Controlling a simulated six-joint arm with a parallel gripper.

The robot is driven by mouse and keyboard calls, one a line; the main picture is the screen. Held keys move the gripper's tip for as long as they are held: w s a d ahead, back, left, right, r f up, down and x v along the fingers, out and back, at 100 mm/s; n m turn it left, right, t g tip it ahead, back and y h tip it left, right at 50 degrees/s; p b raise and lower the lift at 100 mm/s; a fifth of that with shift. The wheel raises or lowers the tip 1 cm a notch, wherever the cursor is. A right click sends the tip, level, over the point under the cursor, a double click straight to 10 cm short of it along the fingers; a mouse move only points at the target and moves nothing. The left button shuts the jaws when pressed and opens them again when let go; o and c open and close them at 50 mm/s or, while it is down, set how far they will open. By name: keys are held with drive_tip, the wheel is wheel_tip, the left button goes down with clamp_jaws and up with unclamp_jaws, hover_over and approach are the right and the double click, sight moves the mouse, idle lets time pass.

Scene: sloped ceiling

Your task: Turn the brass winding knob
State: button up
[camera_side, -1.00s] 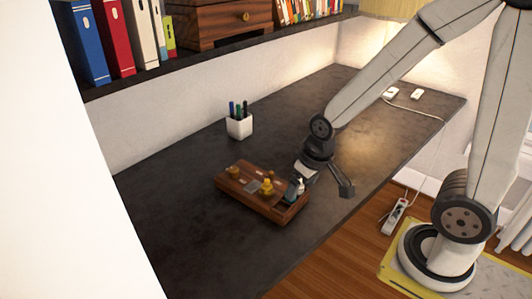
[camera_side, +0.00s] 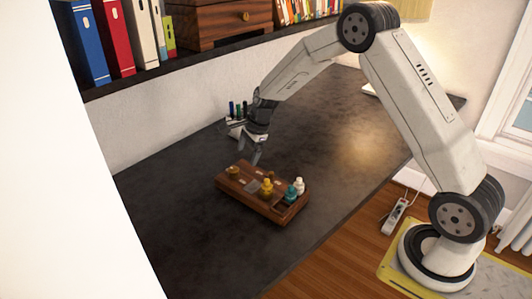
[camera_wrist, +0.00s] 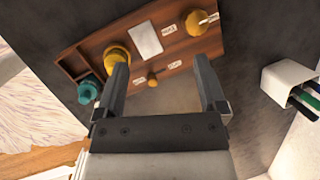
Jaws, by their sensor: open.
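A wooden box (camera_side: 248,193) lies on the dark desk; its top also shows in the wrist view (camera_wrist: 184,46). A round brass-coloured knob (camera_side: 233,170) sits at its left end; in the wrist view it appears at upper right (camera_wrist: 196,23). A smaller brass-coloured knob (camera_wrist: 152,79) is near the box's edge. A stepped yellow piece (camera_side: 267,187) stands farther right on the box. Labels are too small to read. My gripper (camera_side: 254,158) is open and empty, pointing down above the box's back edge. The smaller knob shows between its fingers in the wrist view (camera_wrist: 160,70).
A white pen cup (camera_wrist: 290,82) is close to my wrist, partly hidden in the side view. The desk in front is clear.

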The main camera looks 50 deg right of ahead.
sight(234, 169)
drive_tip(key=w+d+f+m+y, duration=0.1)
drive_tip(key=w+d+f+m, duration=0.2)
drive_tip(key=w+m, duration=0.2)
drive_tip(key=shift+w+f+m+t, duration=0.2)
drive_tip(key=shift+f+m+t, duration=0.1)
drive_tip(key=shift+m, duration=0.2)
drive_tip(key=shift+f, duration=0.1)
drive_tip(key=shift+x, duration=3.8)
clamp_jaws()
